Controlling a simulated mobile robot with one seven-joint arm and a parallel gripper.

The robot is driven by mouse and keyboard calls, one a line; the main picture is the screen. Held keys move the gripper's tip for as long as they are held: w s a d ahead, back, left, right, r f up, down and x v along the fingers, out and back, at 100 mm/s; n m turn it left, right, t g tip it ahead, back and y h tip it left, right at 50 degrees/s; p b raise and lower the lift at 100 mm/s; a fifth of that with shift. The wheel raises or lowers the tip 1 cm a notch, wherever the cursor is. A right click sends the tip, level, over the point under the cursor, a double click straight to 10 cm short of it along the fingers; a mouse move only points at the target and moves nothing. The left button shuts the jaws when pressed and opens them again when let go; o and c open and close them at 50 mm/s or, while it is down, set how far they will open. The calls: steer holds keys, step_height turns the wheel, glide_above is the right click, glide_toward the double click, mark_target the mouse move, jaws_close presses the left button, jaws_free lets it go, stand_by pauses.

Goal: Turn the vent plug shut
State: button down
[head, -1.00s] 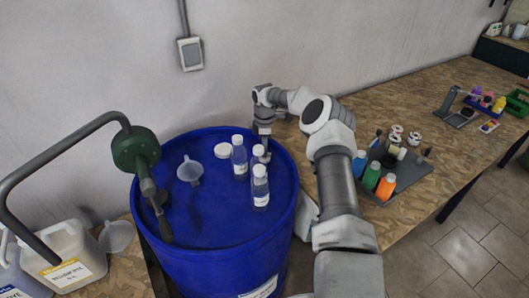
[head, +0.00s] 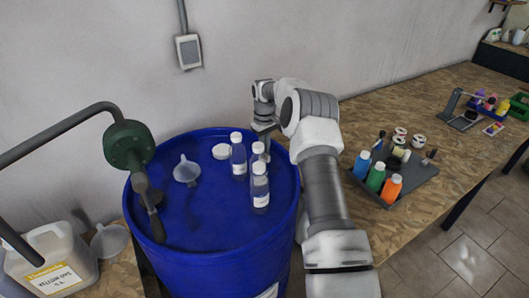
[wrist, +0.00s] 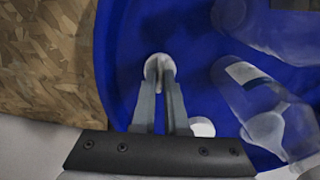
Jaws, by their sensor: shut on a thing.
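The blue drum (head: 215,235) stands against the wall, its top facing up. My gripper (wrist: 160,86) points down at the drum top near its rim. Its fingers are shut on a small pale round plug (wrist: 159,65), the vent plug, whose top shows between and just beyond the fingertips. In the head view my gripper is at the far right part of the drum top, behind the bottles, and the plug is hidden there. I cannot tell how far the plug is turned.
Several clear bottles with white caps (head: 260,188) stand close to my gripper. A white lid (head: 221,151), a funnel (head: 186,171) and a green hand pump (head: 128,145) are further left on the drum. A grey tray (head: 408,186) of coloured bottles sits on the wooden bench (head: 455,100).

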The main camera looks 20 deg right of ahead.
steer(key=m, duration=0.5)
steer(key=shift+m+b, duration=0.3)
steer(key=shift+b, duration=0.1)
steer(key=m, duration=0.4)
steer(key=shift+m, duration=0.3)
steer(key=m, duration=0.4)
steer(key=shift+m, duration=0.3)
steer(key=m, duration=0.4)
steer(key=shift+m, duration=0.3)
steer(key=c, duration=0.9)
jaws_free()
steer(key=shift+c, duration=0.2)
steer(key=shift+r, duration=0.1)
